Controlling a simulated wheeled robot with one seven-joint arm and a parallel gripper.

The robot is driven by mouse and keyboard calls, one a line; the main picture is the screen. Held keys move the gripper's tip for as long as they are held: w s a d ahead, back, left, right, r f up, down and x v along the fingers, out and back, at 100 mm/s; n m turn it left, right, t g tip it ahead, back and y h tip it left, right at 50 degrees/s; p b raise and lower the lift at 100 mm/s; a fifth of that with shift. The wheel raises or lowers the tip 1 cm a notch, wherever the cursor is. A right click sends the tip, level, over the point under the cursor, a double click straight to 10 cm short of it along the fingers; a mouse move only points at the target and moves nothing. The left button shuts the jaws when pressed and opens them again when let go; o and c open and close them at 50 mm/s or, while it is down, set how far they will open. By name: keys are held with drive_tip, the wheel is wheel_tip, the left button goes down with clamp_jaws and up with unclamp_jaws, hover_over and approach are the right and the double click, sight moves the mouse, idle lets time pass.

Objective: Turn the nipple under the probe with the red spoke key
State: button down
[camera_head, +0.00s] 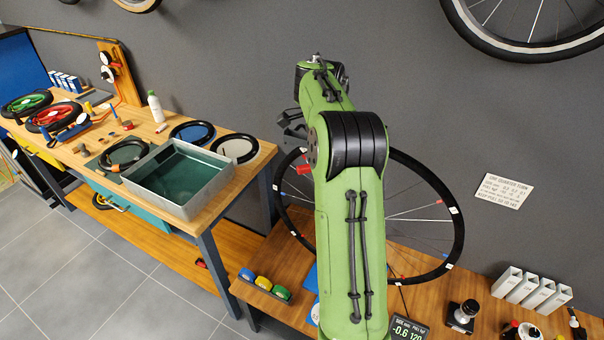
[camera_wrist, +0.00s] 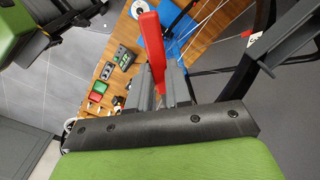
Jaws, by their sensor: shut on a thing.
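The red spoke key (camera_wrist: 151,45) stands up between the fingers of my gripper (camera_wrist: 163,78), which is shut on it. In the head view a bit of the red key (camera_head: 304,169) shows left of my green arm, near the left side of the spoked wheel (camera_head: 457,225). The wheel stands upright with a black rim, white labels and a few coloured nipples. In the wrist view its pale spokes (camera_wrist: 213,71) lie to the right of the key. My arm hides the middle of the wheel. I cannot make out the probe, or whether the key touches a nipple.
A key tray (camera_head: 264,288) holds blue, yellow and green pieces. A display (camera_head: 409,331) reads -0.6 and 120. White open boxes (camera_head: 530,288) stand at the right. A wall sign (camera_head: 504,190) mentions a quarter turn. The left bench carries a metal basin (camera_head: 190,208).

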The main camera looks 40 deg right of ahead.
drive_tip(key=shift+s+d, duration=0.25)
drive_tip(key=shift+d, duration=0.45)
drive_tip(key=s+d+n+p, duration=0.2)
drive_tip(key=s+d+n, duration=0.9)
drive_tip(key=n, duration=0.8)
drive_tip(key=s+a+b, duration=0.2)
drive_tip(key=s+b, duration=0.2)
drive_tip(key=s, duration=0.3)
drive_tip(key=shift+s+a, duration=0.4)
idle(1.2)
